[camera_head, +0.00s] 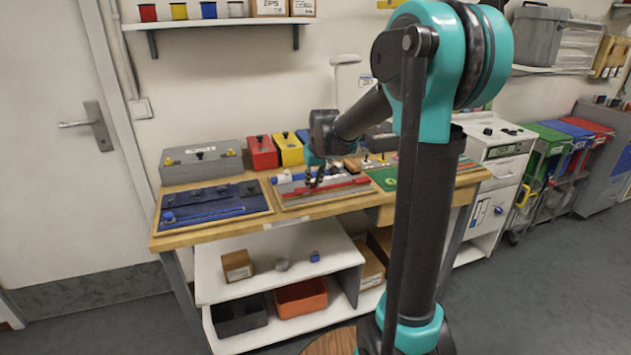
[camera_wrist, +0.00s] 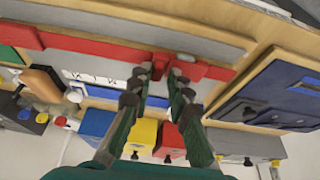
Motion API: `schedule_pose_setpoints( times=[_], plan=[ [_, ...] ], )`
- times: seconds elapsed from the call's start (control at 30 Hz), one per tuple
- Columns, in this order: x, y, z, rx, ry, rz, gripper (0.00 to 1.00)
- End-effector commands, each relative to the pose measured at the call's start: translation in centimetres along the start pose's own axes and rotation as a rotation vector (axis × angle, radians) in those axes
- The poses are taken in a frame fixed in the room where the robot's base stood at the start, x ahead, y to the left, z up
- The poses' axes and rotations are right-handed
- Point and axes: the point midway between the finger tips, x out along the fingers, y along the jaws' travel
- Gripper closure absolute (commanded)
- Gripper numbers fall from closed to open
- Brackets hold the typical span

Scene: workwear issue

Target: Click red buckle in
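The red strap (camera_wrist: 100,50) runs across a grey board in the wrist view. The red buckle (camera_wrist: 161,63) shows as a raised red part at my fingertips, with more red (camera_wrist: 195,70) just right of the right finger. My fingers partly cover it, so I cannot tell whether its halves are joined. My gripper (camera_wrist: 161,76) has its two fingers apart, with red visible between the tips. I cannot tell whether they touch it. In the head view my gripper (camera_head: 317,178) is low over the board, by the red strap (camera_head: 340,190); the buckle is too small to make out there.
A dark blue board (camera_head: 225,208) lies left on the bench and a green one (camera_head: 384,178) right. Red (camera_head: 262,152) and yellow (camera_head: 287,150) boxes and a grey case (camera_head: 200,165) stand behind. A white strip and a blue part (camera_wrist: 74,95) lie near the strap.

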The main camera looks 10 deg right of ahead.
Motion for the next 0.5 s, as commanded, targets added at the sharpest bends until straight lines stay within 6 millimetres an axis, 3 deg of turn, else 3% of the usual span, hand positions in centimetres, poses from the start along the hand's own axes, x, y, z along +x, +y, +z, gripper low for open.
schedule_pose_setpoints(
  times=[0.1, 0.5],
  plan=[
    [0.01, 0.01, 0.0, 0.0, 0.0, 0.0, 0.67],
    [-0.82, 0.09, -0.01, 0.0, 0.0, 0.002, 0.67]
  ],
)
